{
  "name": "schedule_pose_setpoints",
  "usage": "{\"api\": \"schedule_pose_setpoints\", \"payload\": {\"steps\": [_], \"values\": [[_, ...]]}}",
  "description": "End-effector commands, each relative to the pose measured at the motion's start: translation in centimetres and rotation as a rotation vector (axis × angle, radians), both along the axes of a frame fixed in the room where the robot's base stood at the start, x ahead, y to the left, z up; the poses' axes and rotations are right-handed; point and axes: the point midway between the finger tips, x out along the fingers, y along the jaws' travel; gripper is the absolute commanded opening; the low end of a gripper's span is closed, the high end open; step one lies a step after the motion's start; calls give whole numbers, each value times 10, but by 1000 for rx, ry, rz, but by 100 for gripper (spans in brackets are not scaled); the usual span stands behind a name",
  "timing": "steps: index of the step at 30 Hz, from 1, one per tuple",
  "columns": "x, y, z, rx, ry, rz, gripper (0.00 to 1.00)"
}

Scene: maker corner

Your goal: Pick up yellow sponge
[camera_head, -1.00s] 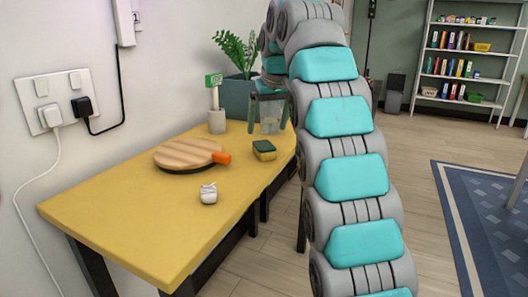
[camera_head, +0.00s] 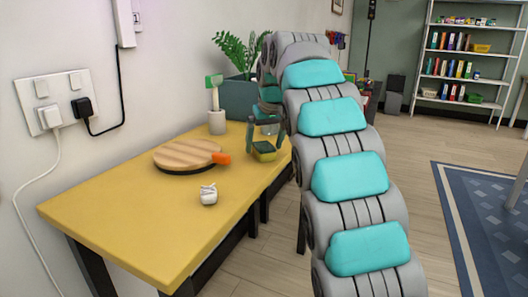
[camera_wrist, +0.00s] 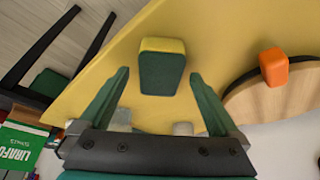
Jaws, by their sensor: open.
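The yellow sponge (camera_head: 264,156) with a dark green top lies on the yellow table (camera_head: 140,226) near its right edge. In the wrist view the sponge (camera_wrist: 162,72) shows its green face, with yellow along its far side, just ahead of and between the fingertips. My gripper (camera_wrist: 158,80) is open and empty, its two green fingers spread either side of the sponge's line. In the head view my gripper (camera_head: 264,138) is right at the sponge, and its fingers partly cover it. Whether a finger touches the sponge I cannot tell.
A round wooden board (camera_head: 184,154) with an orange object (camera_head: 221,158) at its edge lies left of the sponge. A small white object (camera_head: 208,194) sits nearer. A pale cup with a green-topped item (camera_head: 216,122) and a potted plant (camera_head: 236,92) stand behind.

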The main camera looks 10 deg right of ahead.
Motion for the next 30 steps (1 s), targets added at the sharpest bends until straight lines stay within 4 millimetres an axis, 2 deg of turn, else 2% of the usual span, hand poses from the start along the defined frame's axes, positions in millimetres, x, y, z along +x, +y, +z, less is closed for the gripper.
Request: {"api": "schedule_pose_setpoints", "payload": {"steps": [2, 24, 26, 27, 30], "values": [[0, 0, 0, 0, 0, 0, 98], [0, 0, 1, 0, -1, 0, 14], [0, 0, 1, 0, -1, 0, 10], [0, 0, 1, 0, -1, 0, 3], [0, 0, 1, 0, -1, 0, 1]]}}
